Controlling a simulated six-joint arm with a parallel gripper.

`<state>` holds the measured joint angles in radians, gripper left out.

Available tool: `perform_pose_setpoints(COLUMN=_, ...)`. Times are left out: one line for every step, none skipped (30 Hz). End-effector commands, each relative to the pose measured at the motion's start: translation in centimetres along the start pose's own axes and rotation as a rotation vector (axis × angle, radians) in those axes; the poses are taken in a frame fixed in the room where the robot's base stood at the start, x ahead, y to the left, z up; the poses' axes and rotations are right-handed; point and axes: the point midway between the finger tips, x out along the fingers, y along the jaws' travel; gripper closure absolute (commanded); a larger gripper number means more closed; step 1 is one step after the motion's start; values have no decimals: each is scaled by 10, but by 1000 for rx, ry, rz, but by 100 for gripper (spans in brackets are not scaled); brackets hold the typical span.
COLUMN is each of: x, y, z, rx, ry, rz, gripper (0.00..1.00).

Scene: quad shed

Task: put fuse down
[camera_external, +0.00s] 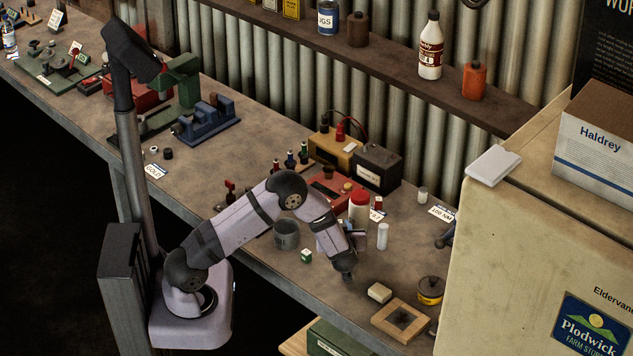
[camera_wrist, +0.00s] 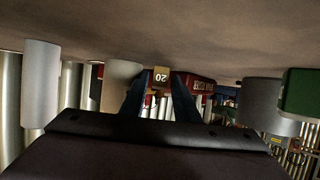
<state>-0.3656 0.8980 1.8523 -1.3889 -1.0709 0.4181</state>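My gripper (camera_wrist: 161,78) shows in the wrist view as two blue fingers, with the bench upside down along the top. A small yellowish fuse (camera_wrist: 161,75) marked 20 sits between the fingertips, and the fingers look closed on it. In the external view my gripper (camera_external: 358,240) is low over the front part of the bench, between a white cylinder (camera_external: 383,237) and a small green block (camera_external: 306,257). The fuse is too small and covered to make out there. The gap between fuse and bench cannot be judged.
A red tray-like unit (camera_external: 328,188) lies behind. A wooden frame (camera_external: 401,322), a pale block (camera_external: 379,292) and a yellow-black tin (camera_external: 430,291) are to the right. Bare bench (camera_external: 335,296) shows in front.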

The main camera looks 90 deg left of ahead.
Motion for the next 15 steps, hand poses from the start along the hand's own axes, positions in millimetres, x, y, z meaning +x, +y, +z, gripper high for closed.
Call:
perform_pose_setpoints(x=0, y=0, z=0, rx=0, ry=0, rz=0, gripper=72)
perform_pose_setpoints(x=0, y=0, z=0, rx=0, ry=0, rz=0, gripper=72)
perform_pose_setpoints(x=0, y=0, z=0, rx=0, ry=0, rz=0, gripper=72)
perform_pose_setpoints(x=0, y=0, z=0, rx=0, ry=0, rz=0, gripper=72)
perform_pose_setpoints(x=0, y=0, z=0, rx=0, ry=0, rz=0, gripper=79)
perform_pose_setpoints(x=0, y=0, z=0, rx=0, ry=0, rz=0, gripper=89)
perform_pose_setpoints(x=0, y=0, z=0, rx=0, ry=0, rz=0, gripper=96)
perform_pose_setpoints(x=0, y=0, z=0, rx=0, ry=0, rz=0, gripper=100)
perform_pose_setpoints(x=0, y=0, z=0, rx=0, ry=0, rz=0, gripper=100)
perform_pose_setpoints(x=0, y=0, z=0, rx=0, ry=0, rz=0, gripper=100)
perform_pose_setpoints(x=0, y=0, z=0, rx=0, ry=0, rz=0, gripper=100)
perform_pose_setpoints(x=0, y=0, z=0, rx=0, ry=0, rz=0, gripper=100)
perform_pose_setpoints(x=0, y=0, z=0, rx=0, ry=0, rz=0, gripper=100)
perform_pose_setpoints(x=0, y=0, z=0, rx=0, ry=0, rz=0, gripper=100)
perform_pose_setpoints(x=0, y=0, z=0, rx=0, ry=0, rz=0, gripper=100)
